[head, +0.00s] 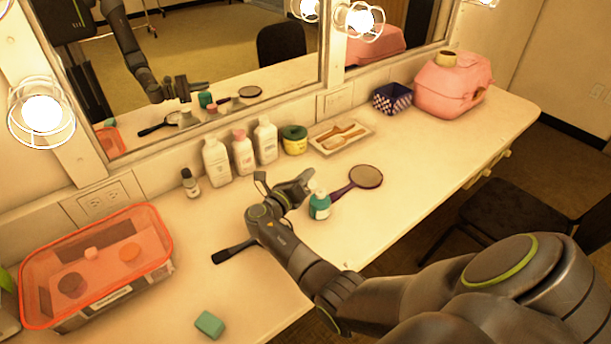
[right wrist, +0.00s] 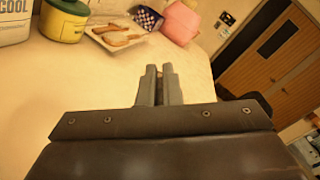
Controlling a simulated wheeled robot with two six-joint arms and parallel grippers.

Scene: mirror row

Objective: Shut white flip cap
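A small teal bottle (head: 320,208) stands upright on the counter, just beside my right gripper in the head view. Its top (head: 318,193) looks pale; I cannot tell whether a flip lid there is open or shut. My right gripper (head: 304,180) is close behind and left of this bottle, with no visible object in it. In the right wrist view its two fingers (right wrist: 159,86) are close together, with nothing seen between them. The teal bottle does not show in the wrist view. My left gripper is not in view.
White bottles (head: 216,161) and a yellow-green tub (head: 293,140) line the mirror. A brush tray (head: 341,143), hand mirror (head: 365,177), pink case (head: 452,85), clear red-rimmed box (head: 100,265), black brush (head: 233,252) and green block (head: 209,324) lie around.

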